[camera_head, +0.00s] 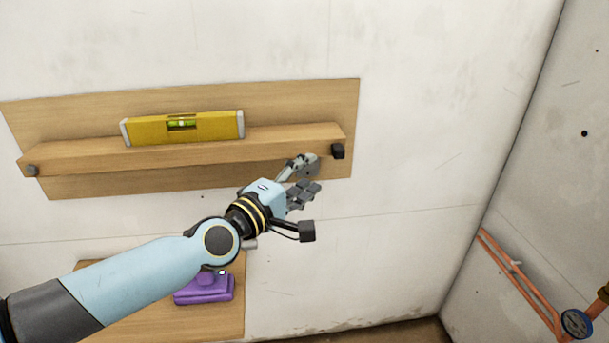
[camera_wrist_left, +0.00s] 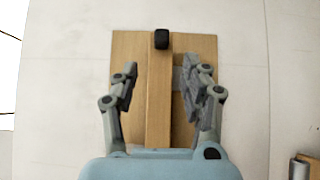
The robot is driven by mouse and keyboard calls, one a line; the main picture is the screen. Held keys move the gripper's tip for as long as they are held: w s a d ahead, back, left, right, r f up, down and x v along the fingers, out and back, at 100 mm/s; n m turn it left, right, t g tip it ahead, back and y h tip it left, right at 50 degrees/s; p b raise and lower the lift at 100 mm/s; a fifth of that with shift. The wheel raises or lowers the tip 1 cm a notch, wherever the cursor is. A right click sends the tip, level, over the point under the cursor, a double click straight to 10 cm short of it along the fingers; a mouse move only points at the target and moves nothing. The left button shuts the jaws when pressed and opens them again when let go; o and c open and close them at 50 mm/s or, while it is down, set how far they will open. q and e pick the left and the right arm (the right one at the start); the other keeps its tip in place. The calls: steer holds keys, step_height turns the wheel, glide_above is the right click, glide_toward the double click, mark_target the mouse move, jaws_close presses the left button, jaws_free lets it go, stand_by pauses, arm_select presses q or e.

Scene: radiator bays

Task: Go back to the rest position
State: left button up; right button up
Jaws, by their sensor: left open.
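My left arm comes in from the lower left in the head view. Its gripper (camera_head: 312,174) is open and empty, near the right end of a wooden wall shelf (camera_head: 285,137). In the left wrist view the open fingers (camera_wrist_left: 160,82) appear on either side of the shelf's ledge (camera_wrist_left: 159,110). I cannot tell whether a finger touches the wood. My right gripper is in neither view.
A yellow spirit level (camera_head: 210,128) stands on the shelf, left of my gripper. A black end cap (camera_head: 338,151) sits at the ledge's right end. A purple object (camera_head: 205,289) lies below, partly behind my arm. Copper pipes (camera_head: 515,280) and a gauge (camera_head: 576,323) are at the right.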

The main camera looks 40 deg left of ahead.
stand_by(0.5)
arm_select(q)
steer(key=s+d+f+m+g+b, duration=0.15)
steer(key=s+f, duration=0.25)
steer(key=f, duration=0.7)
steer(key=s+a+f+m+g+b, duration=0.1)
steer(key=s+f+m+g+b, duration=0.2)
steer(key=f, duration=0.9)
steer(key=s+d+f+m+g, duration=0.1)
steer(key=s+f+m+g, duration=0.15)
steer(key=s+f, duration=0.6)
steer(key=s+d+f+m+g+b, duration=0.1)
steer(key=s+f+m+g, duration=0.4)
steer(key=s+f, duration=0.5)
steer(key=s+d+f+m+g+b, duration=0.1)
steer(key=s+f+m+g, duration=0.4)
steer(key=s+f, duration=0.6)
steer(key=s+d+m, duration=0.1)
steer(key=s+m, duration=0.1)
steer(key=s, duration=0.5)
steer(key=shift+s+f+h, duration=0.25)
steer(key=shift+s+h, duration=0.05)
steer(key=shift+h, duration=0.1)
